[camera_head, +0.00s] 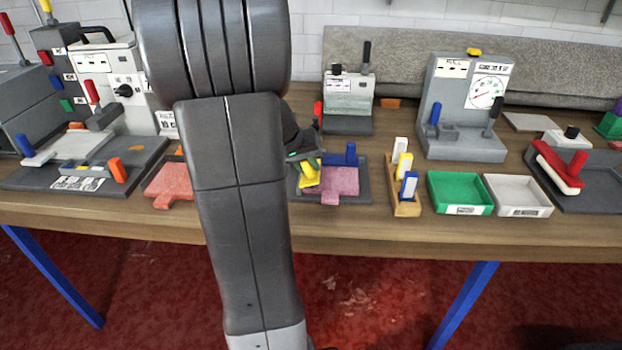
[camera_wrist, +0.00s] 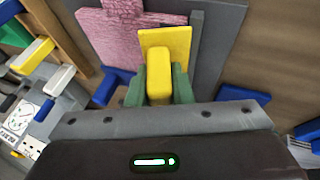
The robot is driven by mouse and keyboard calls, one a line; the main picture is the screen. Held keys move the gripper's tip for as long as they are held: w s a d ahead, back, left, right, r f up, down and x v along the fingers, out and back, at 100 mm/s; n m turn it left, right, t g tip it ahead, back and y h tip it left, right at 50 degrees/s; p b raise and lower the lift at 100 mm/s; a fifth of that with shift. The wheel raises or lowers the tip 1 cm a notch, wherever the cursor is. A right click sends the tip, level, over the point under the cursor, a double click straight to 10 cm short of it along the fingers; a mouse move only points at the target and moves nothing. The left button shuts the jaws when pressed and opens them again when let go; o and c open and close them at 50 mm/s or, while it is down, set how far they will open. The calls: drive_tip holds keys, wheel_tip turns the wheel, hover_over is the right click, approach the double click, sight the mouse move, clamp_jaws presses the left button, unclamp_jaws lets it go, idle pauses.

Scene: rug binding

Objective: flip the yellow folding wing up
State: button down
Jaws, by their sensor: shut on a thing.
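The yellow folding wing (camera_wrist: 172,42) lies at the edge of the pink piece in the wrist view, its flat plate beside the pink piece. Its raised yellow grip (camera_wrist: 158,76) sits between the green fingertips of my gripper (camera_wrist: 159,88), which are shut on it. In the head view the yellow wing (camera_head: 309,175) shows just right of my arm, partly hidden by my gripper (camera_head: 306,160). The pink piece (camera_head: 341,184) lies on a dark grey base plate (camera_head: 364,190). How far the wing is tilted is hard to tell.
A blue block (camera_head: 345,157) stands on the base behind the pink piece. To the right are a wooden rack (camera_head: 407,208) with white, yellow and blue pieces, a green tray (camera_head: 460,208) and a white tray (camera_head: 519,210). A red piece (camera_head: 168,184) lies left of my arm.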

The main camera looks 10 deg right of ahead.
drive_tip(key=h+b, duration=0.1)
drive_tip(key=a+h+b, duration=0.1)
drive_tip(key=b, duration=0.2)
drive_tip(key=shift+w+a+f+n+h, duration=0.2)
drive_tip(key=shift+w+f+n+h, duration=0.1)
drive_tip(key=shift+h, duration=0.1)
drive_tip(key=h+b, duration=0.1)
drive_tip(key=a+h+b, duration=0.1)
drive_tip(key=b, duration=0.1)
drive_tip(key=shift+w+n+g, duration=0.1)
drive_tip(key=shift+n+g, duration=0.2)
drive_tip(key=shift+g, duration=0.1)
drive_tip(key=h+b, duration=0.1)
drive_tip(key=a+h+b, duration=0.1)
drive_tip(key=n+h+b, duration=0.1)
drive_tip(key=shift+w+a+f+g+h, duration=0.1)
drive_tip(key=shift+w+a+g+h, duration=0.1)
drive_tip(key=shift+a+g+h, duration=0.1)
drive_tip(key=shift+w+a+f+n+h+b, duration=0.1)
drive_tip(key=shift+a+n+h+b, duration=0.15)
drive_tip(key=shift+h+b, duration=0.45)
drive_tip(key=shift+w+a+f+n+h+b, duration=0.1)
drive_tip(key=shift+a+n+h+b, duration=0.15)
drive_tip(key=shift+h+b, duration=0.4)
drive_tip(key=shift+h, duration=0.25)
drive_tip(key=c, duration=1.3)
unclamp_jaws()
